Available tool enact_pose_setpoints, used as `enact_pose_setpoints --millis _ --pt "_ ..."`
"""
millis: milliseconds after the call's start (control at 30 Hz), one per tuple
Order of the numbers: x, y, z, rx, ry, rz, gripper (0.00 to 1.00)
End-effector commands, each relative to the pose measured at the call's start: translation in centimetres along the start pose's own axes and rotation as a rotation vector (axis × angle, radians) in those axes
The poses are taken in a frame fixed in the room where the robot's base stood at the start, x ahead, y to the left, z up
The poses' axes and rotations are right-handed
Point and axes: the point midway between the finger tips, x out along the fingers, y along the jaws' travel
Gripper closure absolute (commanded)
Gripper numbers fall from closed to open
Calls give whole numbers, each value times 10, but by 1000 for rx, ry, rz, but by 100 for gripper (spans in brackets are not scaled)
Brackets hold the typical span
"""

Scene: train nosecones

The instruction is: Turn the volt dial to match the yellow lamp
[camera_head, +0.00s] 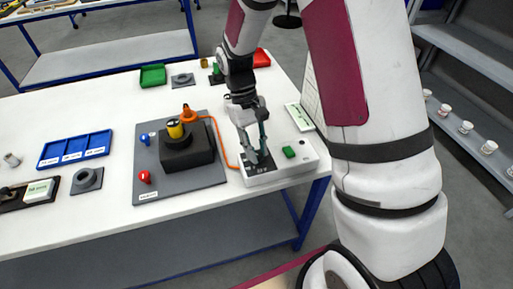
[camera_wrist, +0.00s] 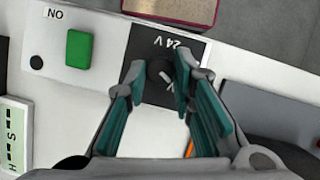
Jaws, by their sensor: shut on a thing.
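A white control box (camera_head: 300,165) stands at the table's front right. Its black dial plate (camera_wrist: 193,47) carries a "24 V" mark, upside down in the wrist view. The dark round dial (camera_wrist: 158,72) with a pale pointer line sits on this plate. My gripper (camera_head: 258,157) reaches down onto the box. In the wrist view my gripper (camera_wrist: 160,69) has one fingertip on each side of the dial and is shut on it. The fingers partly hide the dial and other marks. A yellow-and-black cylinder (camera_head: 175,130) stands on a black block; I cannot tell whether it is the lamp or lit.
A green button (camera_wrist: 79,49) sits beside the dial plate on the box. An orange cable (camera_head: 222,140) runs from the grey board (camera_head: 205,178) to the box. A blue tray (camera_head: 75,149) lies at left. A white card (camera_head: 300,116) lies behind the box.

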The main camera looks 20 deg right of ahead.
Motion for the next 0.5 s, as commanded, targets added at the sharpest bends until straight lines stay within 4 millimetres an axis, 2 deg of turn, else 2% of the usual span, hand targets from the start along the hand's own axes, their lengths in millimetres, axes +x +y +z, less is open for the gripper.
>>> enact_pose_setpoints --millis 433,467,500 --pt "-1 0 -1 10 3 -4 100" --pt "-1 0 -1 10 3 -4 73" --pt "-1 0 -1 10 2 -4 64"
